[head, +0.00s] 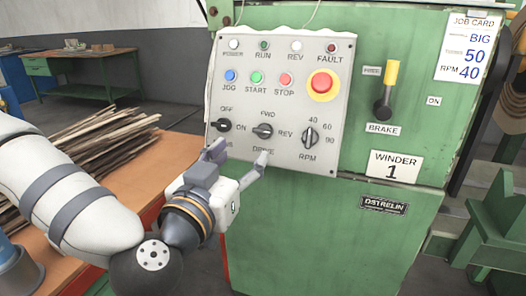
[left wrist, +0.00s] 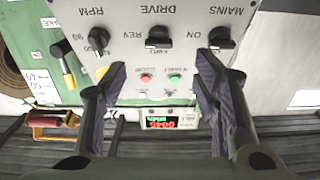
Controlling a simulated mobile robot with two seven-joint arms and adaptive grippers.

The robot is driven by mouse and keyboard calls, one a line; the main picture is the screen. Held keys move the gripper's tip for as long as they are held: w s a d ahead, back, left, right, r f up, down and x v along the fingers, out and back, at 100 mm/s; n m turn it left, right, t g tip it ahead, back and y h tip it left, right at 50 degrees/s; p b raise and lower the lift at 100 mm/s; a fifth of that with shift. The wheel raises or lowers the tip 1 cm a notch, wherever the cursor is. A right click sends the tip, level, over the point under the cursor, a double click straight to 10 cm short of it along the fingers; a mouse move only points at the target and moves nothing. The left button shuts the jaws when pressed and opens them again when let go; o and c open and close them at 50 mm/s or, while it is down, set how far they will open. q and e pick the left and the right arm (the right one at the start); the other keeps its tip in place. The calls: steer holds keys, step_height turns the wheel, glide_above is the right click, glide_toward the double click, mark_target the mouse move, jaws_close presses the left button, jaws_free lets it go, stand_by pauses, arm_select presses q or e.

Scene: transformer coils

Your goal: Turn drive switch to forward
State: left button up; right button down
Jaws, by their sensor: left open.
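The drive switch (head: 263,132) is a black rotary knob in the middle of the lower row on the grey control panel (head: 240,88). Its labels are FWD above and REV to the right. Its bar looks roughly level; I cannot tell which end is the pointer. In the left wrist view, upside down, the drive switch (left wrist: 158,38) lies centred beyond the fingertips. My left gripper (head: 238,157) is open and empty, just below the drive switch, its fingers spread to either side. The left gripper also shows in the wrist view (left wrist: 161,70). My right gripper is out of view.
The mains switch (head: 222,125) and RPM knob (head: 310,137) flank the drive switch. Lamps, buttons and a red emergency stop (head: 322,84) sit above. A yellow-topped brake lever (head: 387,88) stands at right. A bench (head: 150,172) with metal strips lies at left.

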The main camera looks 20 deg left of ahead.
mark_target(259, 136)
arm_select(q)
steer(key=w, duration=0.6)
steer(key=w+b, duration=0.1)
steer(key=w, duration=0.2)
steer(key=shift+w+d+f, duration=0.1)
steer(key=shift+w+d, duration=0.15)
steer(key=shift+w, duration=0.1)
steer(key=c, duration=1.2)
